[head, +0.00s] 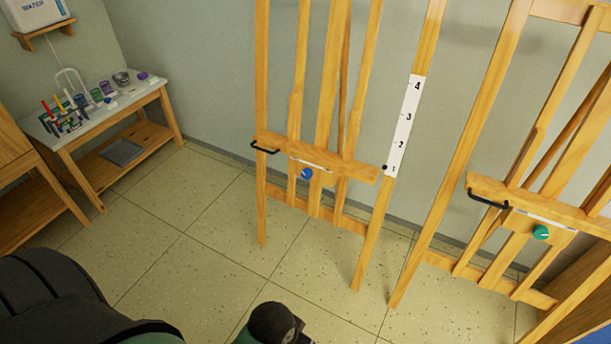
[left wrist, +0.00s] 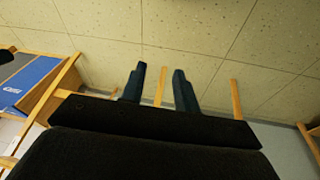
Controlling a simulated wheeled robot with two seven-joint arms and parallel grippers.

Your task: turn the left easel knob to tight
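The left easel (head: 325,100) is wooden and stands against the wall. A blue knob (head: 306,173) is on its crossbar, just under a white slot or strip. A black handle (head: 264,148) is at the crossbar's left end. The knob's pointer is too small to read. My left gripper (left wrist: 158,85) shows in the left wrist view with its two fingers apart and nothing between them. In the head view only dark parts of my arms show at the bottom, well short of the knob. My right gripper is not in view.
A white scale strip (head: 404,125) numbered 1 to 4 is on the left easel's right post. A second easel (head: 520,195) at right has a green knob (head: 541,232) and black handle (head: 487,199). A supply table (head: 109,112) stands at left. The floor between is clear.

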